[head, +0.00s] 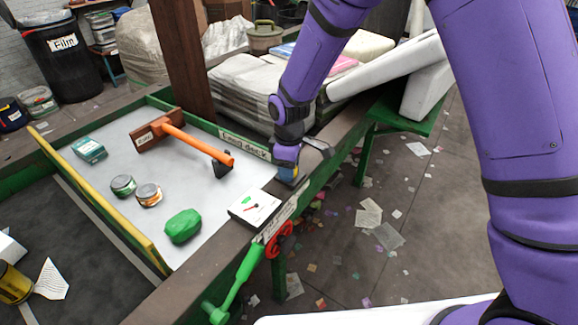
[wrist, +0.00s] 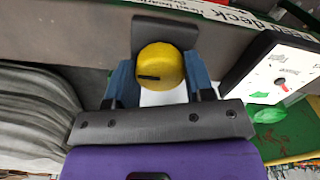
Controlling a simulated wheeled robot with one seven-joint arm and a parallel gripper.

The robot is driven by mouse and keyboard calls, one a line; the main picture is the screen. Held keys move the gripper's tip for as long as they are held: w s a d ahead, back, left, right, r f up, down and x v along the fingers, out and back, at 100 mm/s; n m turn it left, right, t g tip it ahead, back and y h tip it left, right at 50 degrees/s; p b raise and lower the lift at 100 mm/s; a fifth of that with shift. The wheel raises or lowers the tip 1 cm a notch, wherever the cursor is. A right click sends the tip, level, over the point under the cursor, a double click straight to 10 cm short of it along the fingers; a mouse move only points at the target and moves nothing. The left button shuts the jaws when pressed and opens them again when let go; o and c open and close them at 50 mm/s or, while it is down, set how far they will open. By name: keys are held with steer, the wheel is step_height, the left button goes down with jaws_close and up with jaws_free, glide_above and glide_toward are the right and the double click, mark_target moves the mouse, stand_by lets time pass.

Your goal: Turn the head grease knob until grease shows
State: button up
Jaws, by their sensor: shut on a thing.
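A round yellow knob (wrist: 160,66) with a dark slot-like mark sits between the two blue fingers of my gripper (wrist: 164,80) in the wrist view. The fingers are closed against its sides. The mark lies roughly level, on the knob's left half. In the head view my gripper (head: 288,174) is at the rail at the right edge of the grey deck, beside the "deck" label. There the knob is mostly hidden by my gripper. A white gauge box (head: 255,207) stands on the rail nearby; in the wrist view its face (wrist: 272,77) shows a red pointer.
The deck (head: 205,185) holds an orange-handled mallet (head: 196,145), a teal box (head: 89,149), two tins (head: 149,194) and a green lump (head: 183,226). A red wheel (head: 279,239) and green lever (head: 237,283) are on the near rail. Paper scraps litter the floor at right.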

steer(key=m, duration=0.9)
steer(key=shift+m, duration=0.3)
stand_by(0.3)
steer(key=o, duration=0.9)
steer(key=shift+r, duration=0.1)
step_height(320, 180, up, 11)
steer(key=shift+f, duration=0.15)
